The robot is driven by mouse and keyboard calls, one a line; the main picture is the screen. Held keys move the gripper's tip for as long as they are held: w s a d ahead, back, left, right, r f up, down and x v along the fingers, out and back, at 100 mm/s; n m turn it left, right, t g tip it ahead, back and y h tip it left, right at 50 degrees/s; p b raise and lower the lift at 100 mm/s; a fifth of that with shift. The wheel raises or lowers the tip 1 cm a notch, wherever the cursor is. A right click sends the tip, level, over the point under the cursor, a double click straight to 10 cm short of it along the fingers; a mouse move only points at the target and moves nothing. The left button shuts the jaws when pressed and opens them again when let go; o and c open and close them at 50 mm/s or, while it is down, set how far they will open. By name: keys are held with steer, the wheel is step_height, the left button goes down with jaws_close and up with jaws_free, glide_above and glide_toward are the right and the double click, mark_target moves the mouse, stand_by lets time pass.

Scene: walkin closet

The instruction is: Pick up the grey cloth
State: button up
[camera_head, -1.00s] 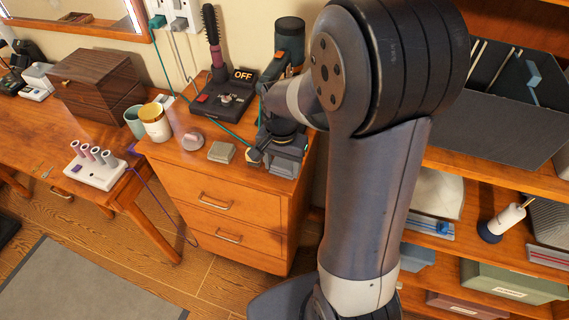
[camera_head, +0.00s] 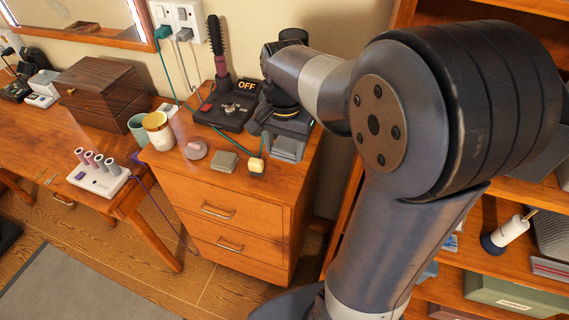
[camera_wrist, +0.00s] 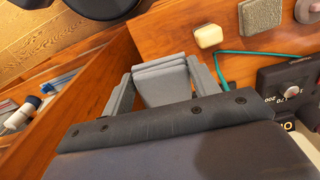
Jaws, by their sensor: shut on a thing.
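The grey cloth (camera_wrist: 162,82) is a folded, layered pad. In the wrist view it sits between the two fingers of my gripper (camera_wrist: 163,84), which is shut on it. In the head view the cloth (camera_head: 288,147) shows under my gripper (camera_head: 284,130), over the right part of the drawer cabinet's top (camera_head: 190,167). My arm hides part of the gripper there. I cannot tell whether the cloth touches the wood.
A cream block (camera_head: 256,166), a grey-green square (camera_head: 223,161) and a round pinkish item (camera_head: 196,150) lie left of the gripper. A black styling station (camera_head: 228,112) with a teal cord stands behind. Shelves (camera_head: 480,215) stand to the right.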

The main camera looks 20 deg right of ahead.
mark_target(285, 149)
step_height(285, 149, up, 18)
steer(key=shift+p, duration=0.4)
